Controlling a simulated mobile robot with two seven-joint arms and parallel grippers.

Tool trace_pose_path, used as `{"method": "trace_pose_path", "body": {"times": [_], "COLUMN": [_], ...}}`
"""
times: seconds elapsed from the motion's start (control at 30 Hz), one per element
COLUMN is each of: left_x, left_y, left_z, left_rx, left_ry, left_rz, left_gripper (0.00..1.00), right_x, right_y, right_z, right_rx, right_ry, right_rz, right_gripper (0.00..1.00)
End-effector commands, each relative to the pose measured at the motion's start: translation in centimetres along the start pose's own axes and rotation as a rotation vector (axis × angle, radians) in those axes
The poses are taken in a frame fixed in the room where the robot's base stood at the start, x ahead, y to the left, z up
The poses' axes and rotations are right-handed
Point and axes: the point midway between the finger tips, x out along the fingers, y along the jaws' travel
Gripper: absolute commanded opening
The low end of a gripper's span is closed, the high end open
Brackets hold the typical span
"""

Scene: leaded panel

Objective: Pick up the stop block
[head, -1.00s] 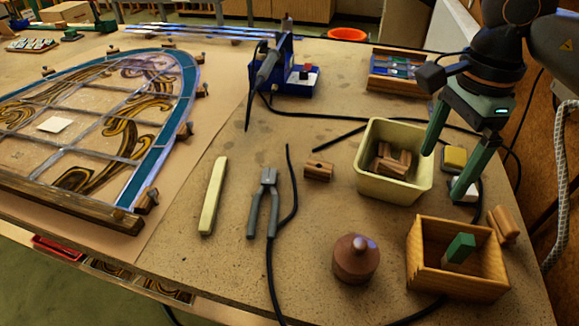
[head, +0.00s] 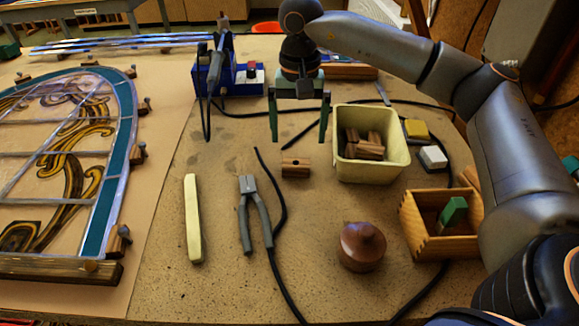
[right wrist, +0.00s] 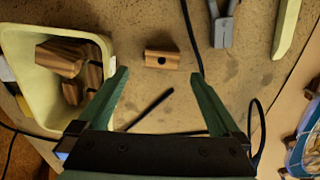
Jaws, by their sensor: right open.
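The stop block (head: 295,168), a small striped wooden block with a dark hole, lies alone on the bench, left of the cream tub. It also shows in the right wrist view (right wrist: 162,60), just beyond and between the fingertips. My right gripper (head: 298,140) points down with its two green fingers spread wide, apart from the block. In the right wrist view the right gripper (right wrist: 159,74) has nothing between its fingers. My left gripper is not in view.
The cream tub (head: 371,172) holds several similar wooden blocks. Pliers (head: 251,215), a pale bar (head: 193,220) and a black cable lie nearby. A wooden box (head: 426,242) and a round brown knobbed piece (head: 361,247) stand at front right. The leaded panel (head: 98,225) is at left.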

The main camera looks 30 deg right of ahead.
Motion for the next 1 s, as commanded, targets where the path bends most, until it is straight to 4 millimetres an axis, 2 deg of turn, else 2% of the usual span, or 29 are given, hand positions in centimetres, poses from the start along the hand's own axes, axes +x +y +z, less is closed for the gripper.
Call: {"method": "trace_pose_path", "body": {"times": [0.1, 0.37, 0.63, 0.77, 0.97, 1.0], "left_x": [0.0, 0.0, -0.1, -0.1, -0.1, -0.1], "left_y": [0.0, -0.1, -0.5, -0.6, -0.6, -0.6], "left_z": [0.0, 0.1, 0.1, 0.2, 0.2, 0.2], "left_rx": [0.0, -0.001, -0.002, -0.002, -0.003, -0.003], "left_ry": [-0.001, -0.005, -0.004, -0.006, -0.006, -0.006], "left_rz": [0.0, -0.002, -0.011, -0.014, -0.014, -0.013], "left_gripper": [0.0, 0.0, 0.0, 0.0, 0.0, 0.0], "right_x": [2.1, 4.2, 8.0, 8.8, 8.8, 8.8], "right_y": [0.0, -0.1, -0.2, -0.2, -0.2, -0.3], "right_z": [0.0, -0.1, -0.4, -0.4, -0.4, -0.4], "right_rx": [0.0, 0.001, 0.002, 0.002, 0.003, 0.003], "right_ry": [-0.001, -0.001, -0.001, -0.001, 0.0, 0.0], "right_rz": [0.002, 0.0, 0.001, 0.0, 0.0, -0.001], "right_gripper": [1.0, 1.0, 1.0, 1.0, 1.0, 0.95]}}
